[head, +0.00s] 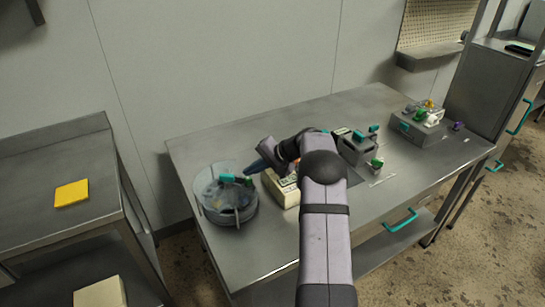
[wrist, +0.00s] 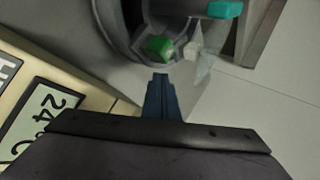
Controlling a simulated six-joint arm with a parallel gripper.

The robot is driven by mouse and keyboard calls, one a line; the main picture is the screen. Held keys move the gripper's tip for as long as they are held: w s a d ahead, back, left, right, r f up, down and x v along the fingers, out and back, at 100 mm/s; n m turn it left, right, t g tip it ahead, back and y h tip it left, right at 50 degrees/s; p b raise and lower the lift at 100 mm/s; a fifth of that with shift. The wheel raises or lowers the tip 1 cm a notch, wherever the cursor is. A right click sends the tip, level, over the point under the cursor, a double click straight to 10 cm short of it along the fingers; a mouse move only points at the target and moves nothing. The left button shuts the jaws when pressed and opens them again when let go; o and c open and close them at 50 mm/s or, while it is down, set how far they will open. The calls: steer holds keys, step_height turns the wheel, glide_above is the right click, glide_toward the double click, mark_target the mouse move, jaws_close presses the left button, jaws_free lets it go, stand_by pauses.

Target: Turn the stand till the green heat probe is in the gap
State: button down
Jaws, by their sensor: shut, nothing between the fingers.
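The round grey stand (head: 232,216) with a clear upright wall sits at the left end of the steel table. In the wrist view, its dark curved rim (wrist: 118,28) fills the top. The green heat probe (wrist: 158,46) shows inside that rim, just beyond my fingertips. A pale, clear piece (wrist: 192,50) stands to its right. I cannot tell whether the green probe is in the gap. My gripper (wrist: 161,77) is shut and empty, its blue fingers pointing at the green probe with a small space apart. It also shows in the head view (head: 252,165), at the stand's upper right edge.
A cream box with a 24 °C display (wrist: 42,118) is close on my gripper's left in the wrist view. A teal part (wrist: 224,9) sits at the top. Grey blocks with coloured parts (head: 357,148) (head: 420,128) stand farther right. The table's front left is clear.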

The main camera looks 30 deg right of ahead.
steer(key=s+d+r+b, duration=0.1)
steer(key=s+d+r, duration=0.1)
steer(key=d+r, duration=0.4)
steer(key=shift+s+d+r, duration=0.25)
steer(key=shift+d+r, duration=0.15)
steer(key=shift+d, duration=0.6)
steer(key=shift+a, duration=0.1)
steer(key=shift+a+r, duration=0.1)
steer(key=shift+a, duration=0.2)
steer(key=s+a+n+g+p, duration=0.1)
steer(key=s+a, duration=0.2)
steer(key=a, duration=0.2)
steer(key=s+a+n+g+h+p, duration=0.1)
steer(key=s+a+g, duration=0.1)
steer(key=s+a, duration=0.2)
steer(key=s+a+r+n+g+h+p, duration=0.1)
steer(key=s+a, duration=0.3)
steer(key=a, duration=0.3)
steer(key=shift+s+a+n+g, duration=0.2)
steer(key=shift+s+n+g, duration=0.1)
steer(key=shift+g, duration=0.1)
steer(key=s+a+f+n+g+h+p, duration=0.1)
steer(key=s+a+n+h+p, duration=0.1)
steer(key=s, duration=1)
steer(key=s+a+f+n+g+h+p, duration=0.1)
steer(key=s+a+n, duration=0.3)
steer(key=s, duration=0.8)
steer(key=shift+s+a+h+p, duration=0.15)
steer(key=shift+a+h+p, duration=0.35)
steer(key=shift+a, duration=0.4)
